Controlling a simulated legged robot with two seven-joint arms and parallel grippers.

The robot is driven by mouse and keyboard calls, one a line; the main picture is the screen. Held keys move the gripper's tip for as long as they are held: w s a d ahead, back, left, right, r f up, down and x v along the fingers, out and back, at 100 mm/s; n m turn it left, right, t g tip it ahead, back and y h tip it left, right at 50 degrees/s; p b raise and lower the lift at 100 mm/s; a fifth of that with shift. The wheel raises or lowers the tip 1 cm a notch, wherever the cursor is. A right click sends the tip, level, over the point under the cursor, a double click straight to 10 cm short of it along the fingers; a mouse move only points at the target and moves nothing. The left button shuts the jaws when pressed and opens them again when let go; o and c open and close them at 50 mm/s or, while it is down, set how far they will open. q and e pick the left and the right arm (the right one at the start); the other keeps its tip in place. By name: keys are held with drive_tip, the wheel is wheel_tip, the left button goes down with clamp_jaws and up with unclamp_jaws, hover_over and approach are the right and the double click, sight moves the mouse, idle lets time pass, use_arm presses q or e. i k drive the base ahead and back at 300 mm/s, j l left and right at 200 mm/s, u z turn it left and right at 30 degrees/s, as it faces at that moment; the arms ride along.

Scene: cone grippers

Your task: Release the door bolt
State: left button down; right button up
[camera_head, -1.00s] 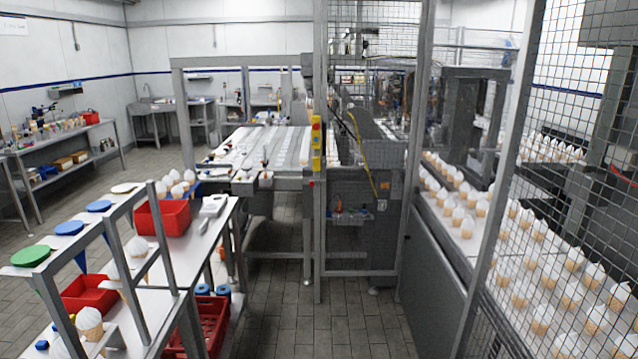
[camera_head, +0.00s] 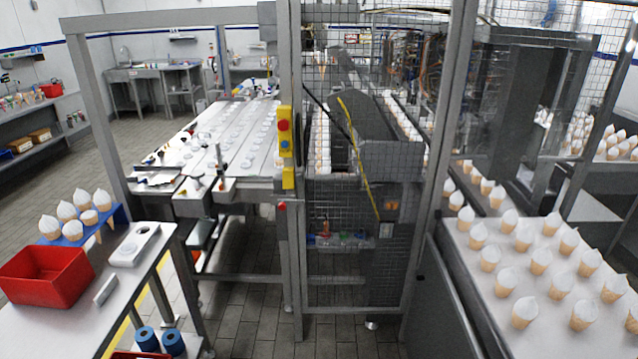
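A mesh door (camera_head: 345,260) in a grey metal frame stands ahead, right of a grey post (camera_head: 297,240). I cannot tell which of these is the door bolt. The door looks closed. Neither of my grippers is in view.
A white table (camera_head: 75,325) with a red bin (camera_head: 47,275) and cones in a blue holder (camera_head: 78,225) stands at the left. A conveyor of cones (camera_head: 540,250) runs at the right. The tiled floor (camera_head: 250,325) between them is free.

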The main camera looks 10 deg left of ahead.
sight(282, 202)
drive_tip(key=i+j+z, duration=0.2)
drive_tip(key=i, duration=1.45)
drive_tip(key=l, duration=0.1)
